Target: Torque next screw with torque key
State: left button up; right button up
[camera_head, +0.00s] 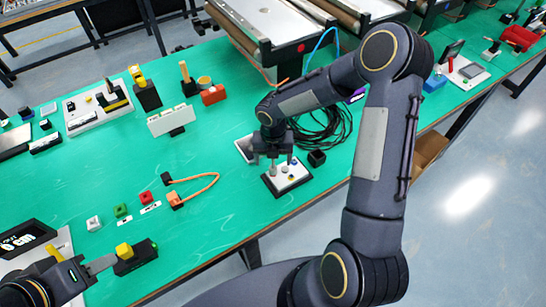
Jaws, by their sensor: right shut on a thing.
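My right gripper (272,157) is over the left part of a small white plate on a black block (295,179). It is shut on a thin upright tool that I take for the torque key (273,167), mostly hidden by the fingers. The tool's lower end is at or just above the plate; I cannot tell if it touches a screw. Several small dark and coloured spots, perhaps screws, show on the plate.
Black cables (325,128) lie coiled behind the plate, with a small black cube (317,158) beside it. An orange cable (204,188) and white, green and red cubes (144,197) lie left. Mini conveyors (285,25) stand at the back. The green table (225,215) is clear in front.

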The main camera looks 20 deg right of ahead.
jog(key=shift+f+b, duration=0.3)
jog(key=shift+f, duration=0.2)
jog(key=shift+f+m+b, duration=0.1)
jog(key=shift+m+b, duration=0.2)
jog(key=m+b, duration=0.5)
jog(key=m, duration=0.5)
jog(key=shift+f, duration=0.1)
jog(key=m+b, duration=0.2)
jog(key=m, duration=0.4)
jog(key=m+b, duration=0.1)
jog(key=m, duration=0.3)
jog(key=shift+r+m, duration=0.25)
jog(key=shift+m, duration=0.95)
jog(key=shift+r, duration=0.15)
